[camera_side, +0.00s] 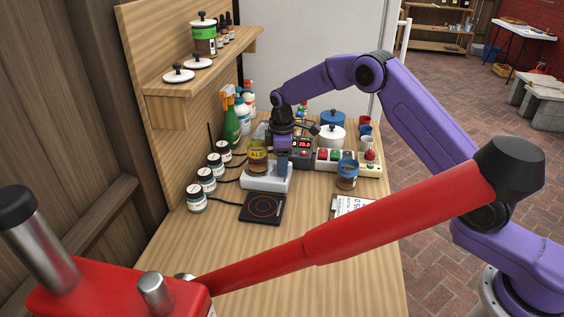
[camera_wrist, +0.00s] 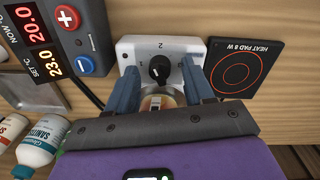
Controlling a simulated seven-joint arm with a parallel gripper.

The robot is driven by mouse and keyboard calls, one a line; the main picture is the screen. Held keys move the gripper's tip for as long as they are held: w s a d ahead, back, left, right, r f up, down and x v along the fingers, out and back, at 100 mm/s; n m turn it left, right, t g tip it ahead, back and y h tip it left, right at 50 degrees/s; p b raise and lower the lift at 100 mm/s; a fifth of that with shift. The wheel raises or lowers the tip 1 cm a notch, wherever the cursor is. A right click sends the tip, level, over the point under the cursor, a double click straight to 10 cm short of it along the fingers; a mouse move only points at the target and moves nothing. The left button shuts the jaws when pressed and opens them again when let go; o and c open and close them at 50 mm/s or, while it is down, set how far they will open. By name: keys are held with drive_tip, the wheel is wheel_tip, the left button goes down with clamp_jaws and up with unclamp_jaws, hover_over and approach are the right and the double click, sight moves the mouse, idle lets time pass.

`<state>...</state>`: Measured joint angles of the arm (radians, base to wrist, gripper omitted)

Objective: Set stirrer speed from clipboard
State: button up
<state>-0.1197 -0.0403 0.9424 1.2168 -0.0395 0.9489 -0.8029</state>
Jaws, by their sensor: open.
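The stirrer is a white box (camera_side: 267,177) on the bench. Its black knob (camera_wrist: 160,68) with a white pointer line shows in the wrist view; the scale is mostly unreadable. A jar labelled ALE (camera_side: 258,158) stands on the stirrer, and part of it shows between my fingers in the wrist view. My gripper (camera_wrist: 160,72) is open, pointing down over the stirrer, its blue fingers on either side of the knob. I cannot tell whether they touch it. The clipboard (camera_side: 348,205) lies at the right, partly hidden by a red bar; its writing is mostly unreadable.
The heat pad (camera_side: 262,207) lies in front of the stirrer. A temperature controller (camera_wrist: 58,38) reading 20.0 and 23.0 stands beside it. Several dark jars (camera_side: 197,197) line the left side. The red bar (camera_side: 370,220) crosses the foreground. The front bench is mostly clear.

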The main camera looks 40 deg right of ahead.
drive_tip(key=shift+f, duration=0.2)
clamp_jaws()
drive_tip(key=shift+m, duration=0.4)
drive_tip(key=m, duration=0.4)
drive_tip(key=shift+w+m, duration=0.1)
drive_tip(key=shift+m, duration=2)
